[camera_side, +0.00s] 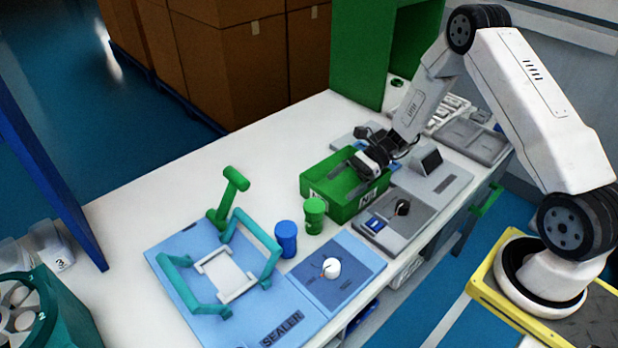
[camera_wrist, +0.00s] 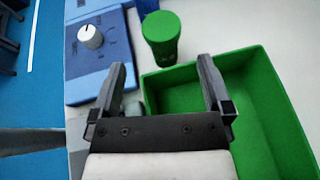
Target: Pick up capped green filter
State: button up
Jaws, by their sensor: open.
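The capped green filter (camera_side: 314,216) stands upright on the white bench, between a blue cylinder and the green bin. In the wrist view the filter (camera_wrist: 162,38) is at the top centre, beyond my fingertips and roughly in line with the gap between them. My gripper (camera_side: 369,172) is over the green bin in the side view. In the wrist view my gripper (camera_wrist: 163,78) has its two fingers apart with nothing between them. The filter is apart from the fingers.
The green bin (camera_side: 325,197) stands right beside the filter; its inside looks empty in the wrist view (camera_wrist: 262,110). A blue cylinder (camera_side: 286,240) stands close left of the filter. The sealer (camera_side: 190,243) with its teal frame and white knob (camera_side: 331,268) lies in front.

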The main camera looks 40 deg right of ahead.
aim_at(316, 204)
jog(key=shift+x, duration=1.3)
jog(key=shift+a, duration=0.1)
jog(key=shift+x, duration=2.5)
jog(key=shift+w, duration=0.1)
grip_shut()
